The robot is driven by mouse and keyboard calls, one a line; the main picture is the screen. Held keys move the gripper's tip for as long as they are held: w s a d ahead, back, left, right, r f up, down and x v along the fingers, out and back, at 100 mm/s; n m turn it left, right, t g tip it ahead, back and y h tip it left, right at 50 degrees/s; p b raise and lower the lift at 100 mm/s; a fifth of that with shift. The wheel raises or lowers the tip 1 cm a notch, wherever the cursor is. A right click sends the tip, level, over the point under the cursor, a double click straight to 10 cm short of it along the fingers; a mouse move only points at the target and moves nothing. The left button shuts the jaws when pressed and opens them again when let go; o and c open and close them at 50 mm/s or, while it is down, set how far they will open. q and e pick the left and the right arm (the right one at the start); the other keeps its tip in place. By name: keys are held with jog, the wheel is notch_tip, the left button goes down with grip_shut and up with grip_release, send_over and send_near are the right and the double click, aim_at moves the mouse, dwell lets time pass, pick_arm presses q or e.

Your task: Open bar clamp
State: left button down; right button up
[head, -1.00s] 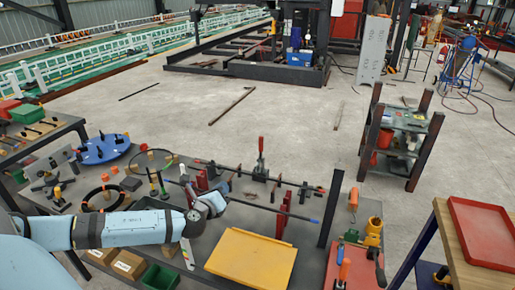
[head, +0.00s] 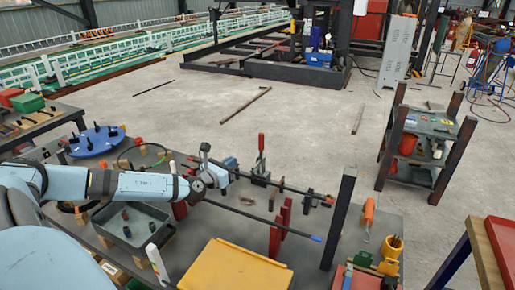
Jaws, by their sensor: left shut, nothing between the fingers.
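A bar clamp lies along the table, its dark bar (head: 290,188) running toward the right with a black jaw piece (head: 308,197) near its right end. An upright red handle (head: 261,143) stands on a black base beside the bar. A second dark bar (head: 250,214) with a blue tip runs nearer to me, past upright red plates (head: 275,238). My left gripper (head: 232,163) is shut and empty, above the left part of the bars. My wrist hides the bars' left ends. Contact with the clamp cannot be told. My right gripper is out of view.
A yellow tray (head: 236,268) lies at the table's front. A grey bin (head: 130,226) sits under my left forearm. A dark post (head: 339,222) rises at the right, near an orange-handled tool (head: 368,213). A blue disc (head: 97,141) lies at the far left.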

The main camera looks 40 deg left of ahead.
pick_arm(q)
jog(key=shift+s+r, duration=0.1)
send_near(260, 142)
jog(key=w, duration=0.5)
jog(key=w+a, duration=0.1)
jog(key=w, duration=0.1)
jog(key=shift+w+p, duration=0.25)
jog(key=shift+p, duration=0.1)
